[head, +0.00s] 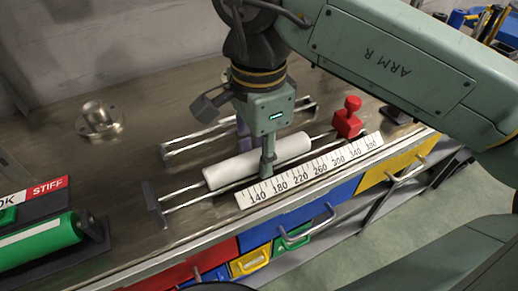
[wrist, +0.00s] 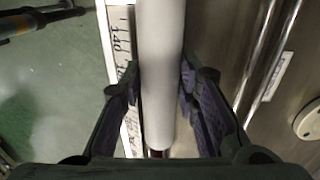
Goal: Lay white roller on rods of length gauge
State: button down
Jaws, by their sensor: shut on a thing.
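The white roller (head: 226,173) lies lengthwise along the two metal rods of the length gauge (head: 183,203) in the head view. I cannot tell whether it touches the rods or hangs just above them. My gripper (head: 262,165) points down over the roller's middle. In the wrist view the roller (wrist: 161,80) runs between my gripper's fingers (wrist: 160,92), which are shut on it. The gauge's white scale (head: 310,168) with black numbers lies along its front side. A red block with a knob (head: 349,120) sits at the gauge's right end. Part of the roller is hidden behind a finger.
Another pair of metal rods (head: 190,147) stands just behind the gauge. A green roller (head: 42,242) lies in a dark holder at left, beside a STIFF label (head: 47,188). A round metal fitting (head: 99,118) stands at the back left. Coloured drawers (head: 325,215) are below the bench's front edge.

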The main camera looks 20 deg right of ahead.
jog(key=c, duration=1.2)
grip_release()
jog(key=shift+o, duration=0.2)
jog(key=shift+r, duration=0.1)
notch_tip(320, 180, up, 7)
jog(key=shift+r, duration=0.2)
